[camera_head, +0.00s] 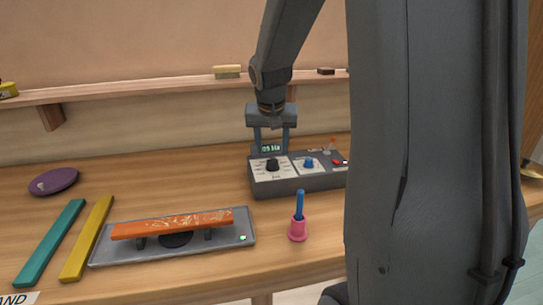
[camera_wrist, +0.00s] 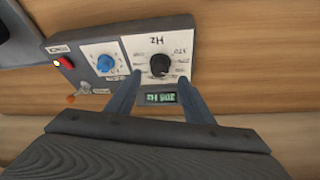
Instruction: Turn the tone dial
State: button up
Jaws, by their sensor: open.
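The tone device (camera_head: 300,185) is a dark grey box with white dial panels at the back of the bench. Its black dial (camera_head: 272,165), on a panel marked Hz, also shows in the wrist view (camera_wrist: 159,64). My gripper (camera_head: 271,150) points down over the box, fingers apart and nothing held. In the wrist view my fingertips (camera_wrist: 160,76) lie either side of the black dial's near edge; contact cannot be told. The lit green display (camera_wrist: 160,98) shows between the fingers. A blue dial (camera_wrist: 105,63) sits beside the black one.
The box also has a red button (camera_wrist: 66,62) and an orange-tipped switch (camera_wrist: 72,97). Teal (camera_head: 50,243) and yellow (camera_head: 87,238) bars lie left.

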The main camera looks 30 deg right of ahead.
jog(key=shift+v, duration=1.05)
dwell(0.4)
